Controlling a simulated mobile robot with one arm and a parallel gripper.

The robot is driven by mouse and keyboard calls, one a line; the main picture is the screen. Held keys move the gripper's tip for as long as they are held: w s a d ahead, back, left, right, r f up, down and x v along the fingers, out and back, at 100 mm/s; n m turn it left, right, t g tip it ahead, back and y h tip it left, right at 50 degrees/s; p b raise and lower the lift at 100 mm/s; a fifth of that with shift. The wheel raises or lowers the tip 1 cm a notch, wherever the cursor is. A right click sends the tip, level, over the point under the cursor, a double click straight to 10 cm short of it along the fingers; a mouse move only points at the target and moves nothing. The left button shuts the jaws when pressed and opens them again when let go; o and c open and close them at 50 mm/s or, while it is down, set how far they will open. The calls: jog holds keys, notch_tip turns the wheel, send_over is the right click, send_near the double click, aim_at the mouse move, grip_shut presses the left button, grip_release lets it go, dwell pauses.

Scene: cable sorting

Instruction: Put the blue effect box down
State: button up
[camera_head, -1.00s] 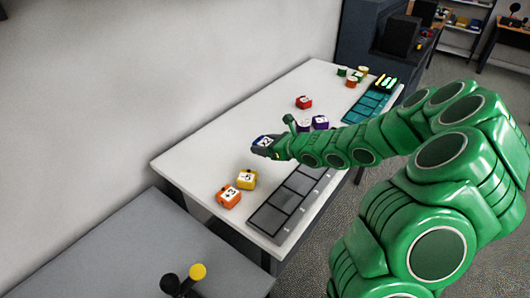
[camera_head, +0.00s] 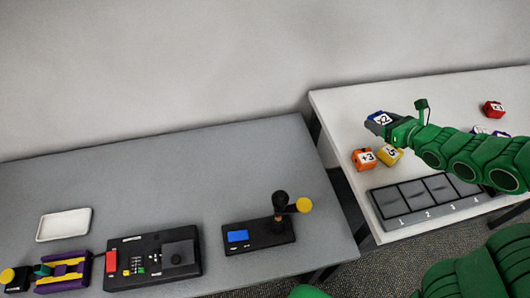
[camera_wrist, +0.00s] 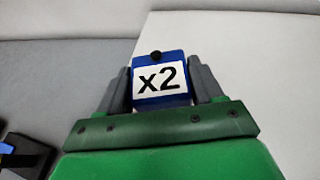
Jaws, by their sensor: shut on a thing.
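The blue effect box (camera_wrist: 160,80) has a white face marked "x2" and a black knob on its far edge. In the wrist view it sits between the two grey fingers of my gripper (camera_wrist: 160,88), which is shut on it. In the head view the blue box (camera_head: 380,118) and my gripper (camera_head: 378,124) are over the far left part of the white table (camera_head: 345,105). I cannot tell how high the box is above the tabletop.
An orange box (camera_head: 363,160) and a yellow box (camera_head: 390,155) are near my gripper. A slotted tray numbered 1 to 4 (camera_head: 425,198) lies at the front edge. A red box (camera_head: 493,109) is farther right. The grey table (camera_head: 190,180) at left holds devices and a white dish (camera_head: 64,225).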

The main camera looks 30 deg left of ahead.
jog(key=s+a+f+n+g, duration=0.3)
jog(key=s+a+n+g, duration=0.25)
jog(key=s+a, duration=0.85)
jog(key=s+a+f+n+g, duration=0.3)
jog(key=s+a+n+g, duration=0.25)
jog(key=s+a, duration=0.95)
send_over(236, 155)
jog(key=d, duration=0.1)
jog(key=shift+m+g+y, duration=0.3)
jog(key=shift+m, duration=0.1)
jog(key=f, duration=0.8)
jog(key=shift+s+d, duration=0.1)
jog(key=shift+s, duration=0.25)
jog(key=shift+w+a+f, duration=0.2)
jog(key=shift+a+f, duration=0.05)
jog(key=shift+f, duration=0.2)
jog(key=shift+w+a+f, duration=0.15)
jog(key=shift+a+f, duration=0.1)
jog(key=shift+f, duration=1.65)
jog(key=o, duration=1.1)
jog(key=shift+f, duration=0.1)
jog(key=shift+o, duration=0.2)
